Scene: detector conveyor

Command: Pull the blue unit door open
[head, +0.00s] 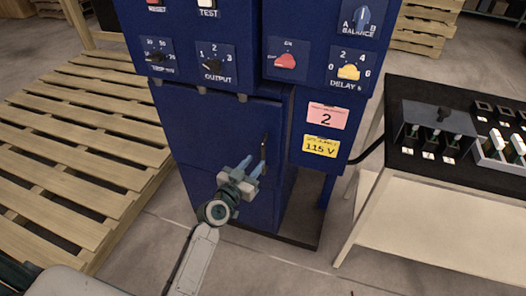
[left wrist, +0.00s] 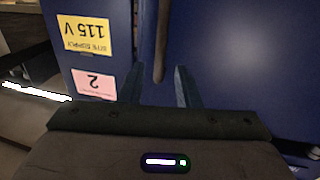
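The blue unit door (head: 210,125) is the panel on the front of the blue cabinet and looks closed. Its dark upright handle (head: 264,150) is near the door's right edge. My left gripper (head: 250,166) is just in front of the handle's lower part, fingers pointing at the door. In the left wrist view its two fingers (left wrist: 160,88) stand apart, with the handle (left wrist: 160,62) showing in line with the gap between them. I cannot tell whether the fingertips reach around it. Nothing is gripped. My right gripper is not in view.
Knobs, including a yellow one (head: 348,72), sit above the door. A pink label (head: 328,116) and a yellow label (head: 321,146) are to its right. A wooden pallet (head: 75,130) lies at left. A table (head: 435,205) with parts stands at right.

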